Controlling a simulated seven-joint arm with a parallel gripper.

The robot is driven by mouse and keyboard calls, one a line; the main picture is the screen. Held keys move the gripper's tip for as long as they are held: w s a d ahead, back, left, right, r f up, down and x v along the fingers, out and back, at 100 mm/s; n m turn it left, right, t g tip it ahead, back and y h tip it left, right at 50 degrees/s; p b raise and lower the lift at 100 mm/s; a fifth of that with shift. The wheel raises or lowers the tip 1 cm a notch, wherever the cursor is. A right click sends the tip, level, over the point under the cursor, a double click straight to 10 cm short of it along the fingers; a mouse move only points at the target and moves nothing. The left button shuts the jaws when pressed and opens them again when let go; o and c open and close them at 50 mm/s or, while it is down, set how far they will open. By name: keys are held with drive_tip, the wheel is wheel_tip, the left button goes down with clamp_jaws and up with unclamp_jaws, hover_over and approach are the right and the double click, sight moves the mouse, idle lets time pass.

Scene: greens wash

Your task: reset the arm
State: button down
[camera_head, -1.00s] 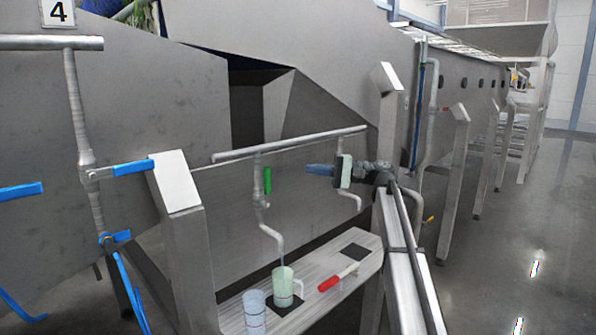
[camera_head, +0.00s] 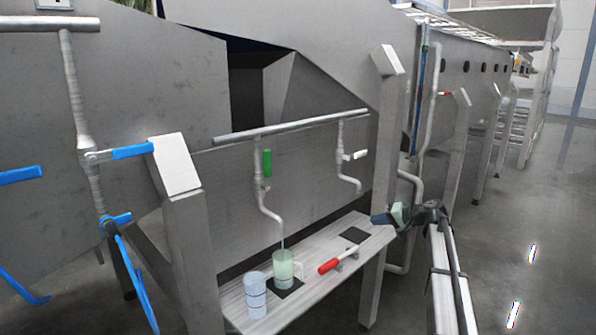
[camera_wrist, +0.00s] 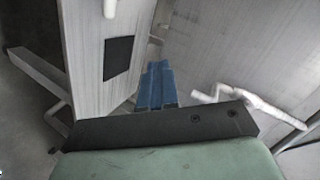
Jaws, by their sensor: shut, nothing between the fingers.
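My gripper (camera_head: 380,219) is at the right end of the small metal shelf (camera_head: 319,277), its blue fingers pointing left toward the shelf's end. The fingers are closed together with nothing between them. In the wrist view my gripper's blue fingers (camera_wrist: 157,84) lie side by side, with the shelf's pale surface and a black square pad (camera_wrist: 118,58) beyond them to the left. I cannot tell whether the fingertips touch the shelf.
A white-handled tap (camera_head: 355,155) hangs to the right. Open floor (camera_head: 510,230) lies at the right.

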drive_tip(key=s+d+f+g+h, duration=0.1)
drive_tip(key=s+d+f+h, duration=0.15)
drive_tip(key=f, duration=0.65)
drive_tip(key=s+d+f+h, duration=0.1)
drive_tip(key=s+f, duration=0.3)
drive_tip(key=f, duration=0.6)
drive_tip(key=s+a+f+n+g+h, duration=0.1)
drive_tip(key=s+a+f+g, duration=0.4)
drive_tip(key=s+f, duration=0.85)
drive_tip(key=s+a+f+g+h, duration=0.15)
drive_tip(key=s+a+f, duration=0.55)
drive_tip(key=s+f, duration=0.7)
drive_tip(key=s+a+f+g+h, duration=0.1)
drive_tip(key=s+f+g, duration=0.1)
drive_tip(key=s, duration=0.9)
drive_tip(key=s+f+n+g+h, duration=0.1)
drive_tip(key=s+f+g, duration=0.2)
drive_tip(key=s, duration=0.9)
drive_tip(key=s+a+f+n+g+h, duration=0.1)
drive_tip(key=s+f, duration=0.4)
drive_tip(key=s, duration=0.6)
drive_tip(key=shift+s+a+f+g+h, duration=0.3)
drive_tip(key=shift+s+a+f+g, duration=0.05)
drive_tip(key=shift+g, duration=0.3)
